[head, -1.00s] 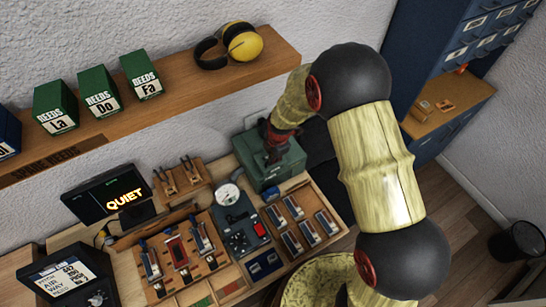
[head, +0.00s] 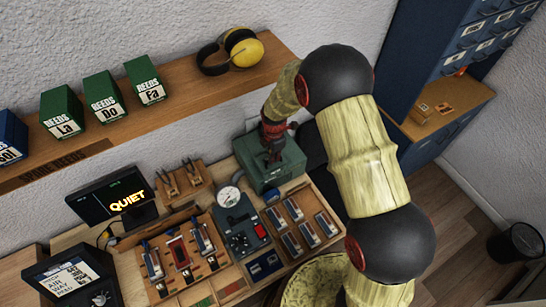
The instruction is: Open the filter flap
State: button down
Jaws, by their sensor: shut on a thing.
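A dark green box (head: 283,180) stands at the back of the bench, below the wooden shelf. My gripper (head: 273,158), small and dark with a red wrist, points down at the top of this box, towards its left side. It is shut on a small part there, apparently the filter flap. The flap is hidden by my gripper and too small to make out, so I cannot tell its angle.
A round gauge (head: 229,197) and a grey-blue device (head: 243,230) lie in front of the box. A tray of reeds (head: 305,226) is at right, a display reading QUIET (head: 112,200) at left. The shelf (head: 200,105) carries green boxes and yellow earmuffs (head: 243,48).

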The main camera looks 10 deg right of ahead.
aim_at(273, 166)
jog(key=c, duration=2)
grip_release()
jog(key=shift+o, duration=0.2)
notch_tip(273, 166, up, 12)
jog(key=shift+s, duration=0.3)
jog(key=shift+d, duration=0.1)
